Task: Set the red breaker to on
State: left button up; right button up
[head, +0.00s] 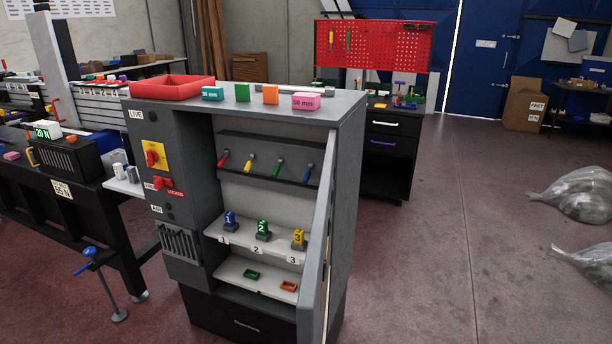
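A grey cabinet (355,140) stands in the middle, its door open to the right. A red rotary knob (154,158) sits on a yellow plate (152,146) on its left front panel, below a "LIVE" label. The knob looks tilted; its setting is too small to read. Below it is a smaller red handle or switch (161,183) beside a red label (176,194). Inside, a red-tipped lever (223,160) is leftmost in a row with yellow, green and blue ones. Which red part is the breaker I cannot tell. Neither gripper is in view.
Numbered blocks in blue (230,219), green (262,228) and yellow (298,238) stand on a cabinet shelf. A red tray (172,86) and coloured blocks lie on top. A clamp-like stand (100,270) is at the lower left.

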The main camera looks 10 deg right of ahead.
aim_at(222, 162)
jog(key=j+z, duration=0.4)
jog(key=j, duration=1.5)
jog(key=i+j+z, duration=0.25)
jog(key=i+j, duration=0.15)
jog(key=i+j+z, duration=0.2)
jog(key=i+j, duration=0.15)
jog(key=j, duration=0.25)
jog(key=i+z, duration=0.15)
jog(key=i, duration=0.5)
